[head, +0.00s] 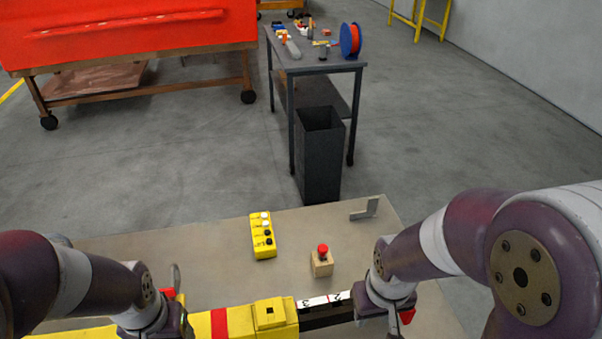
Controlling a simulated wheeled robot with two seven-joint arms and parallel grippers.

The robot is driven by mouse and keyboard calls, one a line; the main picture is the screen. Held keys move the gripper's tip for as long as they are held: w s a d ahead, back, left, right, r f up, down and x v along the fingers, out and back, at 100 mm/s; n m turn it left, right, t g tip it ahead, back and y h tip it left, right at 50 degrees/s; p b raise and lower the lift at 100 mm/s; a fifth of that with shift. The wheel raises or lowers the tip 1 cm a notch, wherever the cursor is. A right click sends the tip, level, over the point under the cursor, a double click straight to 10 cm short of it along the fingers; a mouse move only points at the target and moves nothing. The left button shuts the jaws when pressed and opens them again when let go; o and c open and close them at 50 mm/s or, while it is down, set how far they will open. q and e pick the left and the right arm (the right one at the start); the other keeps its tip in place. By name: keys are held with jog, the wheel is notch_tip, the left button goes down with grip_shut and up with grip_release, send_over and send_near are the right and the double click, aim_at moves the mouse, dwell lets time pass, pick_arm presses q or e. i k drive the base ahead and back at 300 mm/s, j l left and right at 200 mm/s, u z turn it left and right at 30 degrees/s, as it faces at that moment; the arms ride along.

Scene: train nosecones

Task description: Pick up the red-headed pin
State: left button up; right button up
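The red-headed pin (322,249) stands upright in a small wooden block (321,266) on the tabletop, right of the middle. Its red head and a short dark part below it show; the rest is hidden in the block. My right gripper (386,308) is at the front of the table, to the right of the pin and nearer to me, apart from it. My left gripper (158,322) is at the front left, well away from the pin. Both grippers point down and their fingertips are hidden or cut off, so I cannot tell whether they are open.
A yellow box with buttons (262,236) lies left of the pin. A grey angled bracket (366,210) is near the far right edge. A yellow bar with a red band (219,322) and a dark rail with white labels (322,301) run along the front. Bare tabletop (200,260) lies left.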

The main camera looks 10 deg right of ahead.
aim_at(322, 248)
jog(key=i+l+u, duration=0.15)
jog(key=l+u, duration=0.2)
jog(key=l, duration=0.2)
jog(key=l+u, duration=0.35)
jog(key=l, duration=0.15)
jog(key=i, duration=0.05)
